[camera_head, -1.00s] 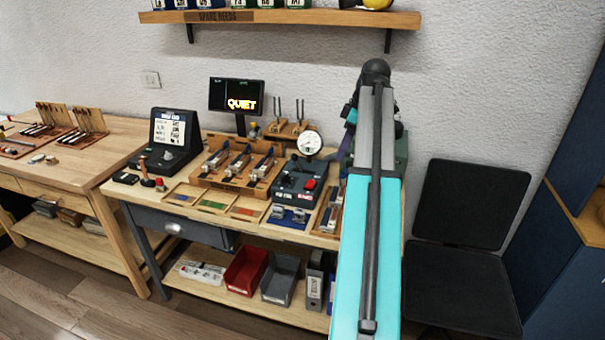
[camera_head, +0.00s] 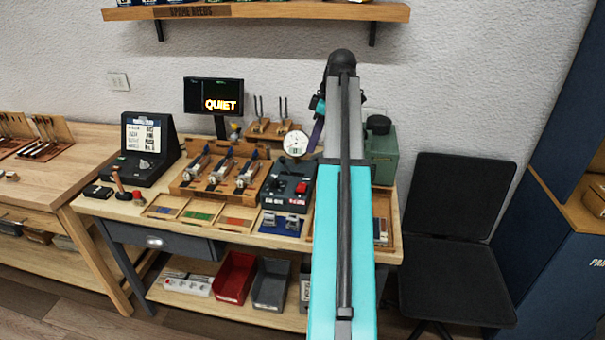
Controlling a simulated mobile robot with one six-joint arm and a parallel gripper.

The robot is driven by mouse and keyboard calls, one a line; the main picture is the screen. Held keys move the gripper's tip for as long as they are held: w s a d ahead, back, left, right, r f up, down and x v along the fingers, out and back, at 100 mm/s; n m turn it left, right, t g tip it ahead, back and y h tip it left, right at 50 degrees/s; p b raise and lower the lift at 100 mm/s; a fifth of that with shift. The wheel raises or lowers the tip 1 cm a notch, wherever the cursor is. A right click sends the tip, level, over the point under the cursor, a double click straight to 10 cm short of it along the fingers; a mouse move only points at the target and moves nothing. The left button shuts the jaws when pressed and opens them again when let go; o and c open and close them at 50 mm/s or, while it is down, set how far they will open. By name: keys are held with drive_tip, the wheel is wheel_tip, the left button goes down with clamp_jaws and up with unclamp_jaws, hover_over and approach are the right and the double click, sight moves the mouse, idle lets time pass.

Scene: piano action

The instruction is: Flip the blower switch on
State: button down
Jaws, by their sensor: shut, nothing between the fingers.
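A dark control box (camera_head: 283,194) with a red switch or button (camera_head: 301,188) sits on the bench, left of my arm. Its labels are too small to read, so I cannot tell if this red part is the blower switch or how it is set. A round white gauge (camera_head: 296,143) stands behind it. A green machine (camera_head: 382,158) stands at the bench's right end, partly behind my arm. My gripper (camera_head: 317,133) shows small and partly hidden beside the arm's far end, above the bench near the gauge. It appears shut and empty, apart from the box.
A wooden rack (camera_head: 182,187) of metal parts and small trays fill the bench's middle. A monitor (camera_head: 213,95) reads "QUIET". A dark terminal (camera_head: 146,148) stands at the left. A black chair (camera_head: 458,240) is right of the bench. A shelf (camera_head: 280,12) hangs above.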

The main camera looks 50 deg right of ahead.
drive_tip(key=p, duration=0.2)
hover_over(300, 187)
drive_tip(key=s, duration=0.2)
drive_tip(key=f, duration=0.9)
drive_tip(key=shift+w+f, duration=0.25)
drive_tip(key=shift+s+a+f+p, duration=0.15)
drive_tip(key=shift+f+p, duration=0.4)
drive_tip(key=shift+f, duration=1.4)
drive_tip(key=shift+f, duration=0.1)
drive_tip(key=shift+s+a+f+b, duration=0.15)
drive_tip(key=shift+f+b, duration=0.1)
drive_tip(key=shift+b, duration=0.2)
drive_tip(key=shift+r, duration=0.1)
drive_tip(key=shift+w+d, duration=0.2)
drive_tip(key=shift+w+d+r, duration=0.25)
drive_tip(key=shift+w+d, duration=0.1)
drive_tip(key=shift+d, duration=0.15)
drive_tip(key=shift+p, duration=0.3)
